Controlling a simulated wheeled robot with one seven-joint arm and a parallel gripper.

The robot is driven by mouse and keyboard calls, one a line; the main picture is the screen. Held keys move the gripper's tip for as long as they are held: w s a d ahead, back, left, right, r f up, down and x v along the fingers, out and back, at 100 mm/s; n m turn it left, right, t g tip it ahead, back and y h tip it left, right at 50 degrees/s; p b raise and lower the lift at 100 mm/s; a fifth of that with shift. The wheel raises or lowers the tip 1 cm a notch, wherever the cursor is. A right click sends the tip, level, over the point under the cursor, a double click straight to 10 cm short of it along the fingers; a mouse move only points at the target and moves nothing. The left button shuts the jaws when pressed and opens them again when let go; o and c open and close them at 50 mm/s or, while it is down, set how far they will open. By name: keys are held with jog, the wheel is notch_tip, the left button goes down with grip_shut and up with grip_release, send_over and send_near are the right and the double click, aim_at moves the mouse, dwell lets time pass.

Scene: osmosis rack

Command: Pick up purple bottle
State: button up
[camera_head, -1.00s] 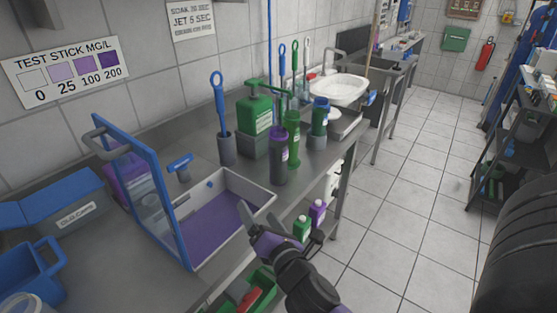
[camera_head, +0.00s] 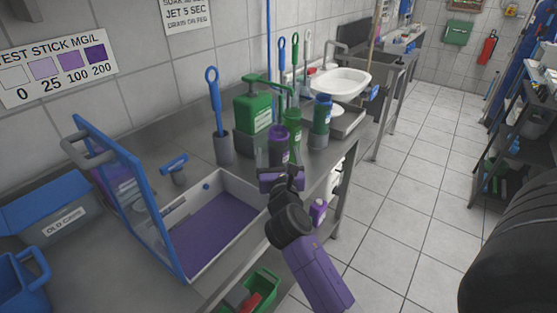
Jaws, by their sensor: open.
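A dark bottle with a purple top (camera_head: 278,147) stands upright on the steel bench, past the near corner of the tray. A smaller purple bottle (camera_head: 318,210) stands lower down, under the bench top, to the right of my gripper. My gripper (camera_head: 279,165) is open and empty, pointing away from me toward the taller bottle. It hides the lower part of that bottle. I cannot tell how much distance separates them, or whether a finger touches it.
A green pump bottle (camera_head: 252,110), a green cylinder (camera_head: 292,125) and a blue-topped cylinder (camera_head: 320,120) crowd the taller bottle. Floor (camera_head: 420,200) is open to the right.

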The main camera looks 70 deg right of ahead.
jog(key=x, duration=0.4)
jog(key=shift+s+d, duration=0.1)
jog(key=shift+c, duration=0.4)
jog(key=c, duration=1.4)
